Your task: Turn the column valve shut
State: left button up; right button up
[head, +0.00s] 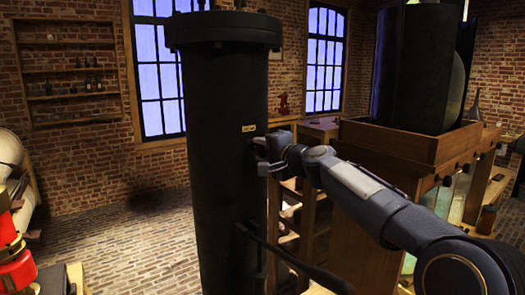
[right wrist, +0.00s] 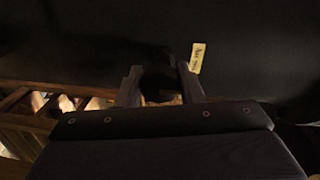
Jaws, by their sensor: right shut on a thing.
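The tall black column (head: 222,190) stands upright in the middle of the head view, with a flanged cap on top. A small pale label (head: 249,128) is on its side; the label also shows in the right wrist view (right wrist: 197,55). My right gripper (head: 262,150) is at the column's right side, just below the label. In the right wrist view its two fingers (right wrist: 160,84) are closed around a dark part, the column valve (right wrist: 160,80), against the column. The valve is mostly hidden and dark, so its angle cannot be told. My left gripper is not in view.
A wooden cabinet (head: 370,215) with a dark apparatus on top stands to the right, close to my right arm. A black bar (head: 300,262) sticks out from the column low down. Red equipment (head: 15,255) is at the left edge. The brick floor (head: 130,240) left of the column is clear.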

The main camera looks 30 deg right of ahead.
jog(key=o, duration=1)
jog(key=s+b, duration=0.1)
jog(key=s, duration=0.6)
jog(key=shift+s+d+r+b, duration=0.25)
jog(key=shift+s+d+b, duration=0.1)
jog(key=shift+s+b, duration=0.05)
jog(key=s+a+f+n+g, duration=0.4)
jog(key=s+a+f, duration=0.1)
jog(key=s+f, duration=0.5)
jog(key=s+a+f+n+g+y, duration=0.1)
jog(key=s+a+f+n+g, duration=0.2)
jog(key=s+f, duration=0.6)
jog(key=s+a+f+n+g+y, duration=0.1)
jog(key=s+a+f+n+g, duration=0.3)
jog(key=s+a+f, duration=0.5)
notch_tip(320, 180, down, 4)
jog(key=s+n, duration=0.1)
jog(key=n, duration=0.1)
jog(key=shift+s+a+f+n+g, duration=0.25)
jog(key=shift+s+n+g, duration=0.05)
jog(key=shift+n, duration=0.1)
